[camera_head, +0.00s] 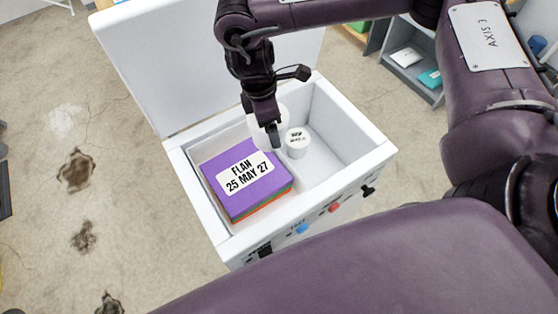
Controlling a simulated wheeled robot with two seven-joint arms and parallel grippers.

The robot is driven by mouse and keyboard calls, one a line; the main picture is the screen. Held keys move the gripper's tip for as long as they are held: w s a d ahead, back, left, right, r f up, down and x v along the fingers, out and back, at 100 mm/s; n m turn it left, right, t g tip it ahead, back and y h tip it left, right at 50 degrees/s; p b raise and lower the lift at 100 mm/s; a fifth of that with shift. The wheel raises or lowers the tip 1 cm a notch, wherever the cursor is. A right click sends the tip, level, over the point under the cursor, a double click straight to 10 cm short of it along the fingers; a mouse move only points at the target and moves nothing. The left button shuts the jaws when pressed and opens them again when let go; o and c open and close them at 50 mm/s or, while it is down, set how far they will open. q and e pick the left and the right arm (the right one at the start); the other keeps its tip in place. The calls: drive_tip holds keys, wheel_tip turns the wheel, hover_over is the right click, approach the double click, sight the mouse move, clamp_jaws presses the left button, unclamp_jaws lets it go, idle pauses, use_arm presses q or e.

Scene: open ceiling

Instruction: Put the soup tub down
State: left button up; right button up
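A white round tub (256,128), probably the soup tub, shows partly behind my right gripper (274,136) over the open white box (188,190). The gripper points down, with one dark finger across the front of the tub. The other finger is hidden, so I cannot tell whether it grips the tub. The tub's label and base are hidden too. A smaller white tub (297,142) with dark print on its lid stands upright in the box, just right of the gripper. My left gripper is not in view.
A purple box (245,183) labelled "FLAN 25 MAY 27" tops a stack in the box's left part. The right part (335,140) has bare floor. The raised lid (160,70) stands behind. Grey shelves (415,75) with small items stand at the upper right.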

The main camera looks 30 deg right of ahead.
drive_tip(key=d+f+n+t+b, duration=0.1)
drive_tip(key=d+f+n+b, duration=0.25)
drive_tip(key=f+n, duration=0.25)
use_arm(q)
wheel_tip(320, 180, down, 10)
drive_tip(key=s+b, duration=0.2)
drive_tip(key=b, duration=0.3)
use_arm(e)
drive_tip(key=n+t+y, duration=0.1)
drive_tip(key=n, duration=1.1)
hover_over(320, 179)
wheel_tip(320, 179, down, 8)
wheel_tip(320, 179, down, 19)
drive_tip(key=b, duration=0.5)
drive_tip(key=shift+s+f, duration=0.1)
drive_tip(key=shift+f, duration=0.5)
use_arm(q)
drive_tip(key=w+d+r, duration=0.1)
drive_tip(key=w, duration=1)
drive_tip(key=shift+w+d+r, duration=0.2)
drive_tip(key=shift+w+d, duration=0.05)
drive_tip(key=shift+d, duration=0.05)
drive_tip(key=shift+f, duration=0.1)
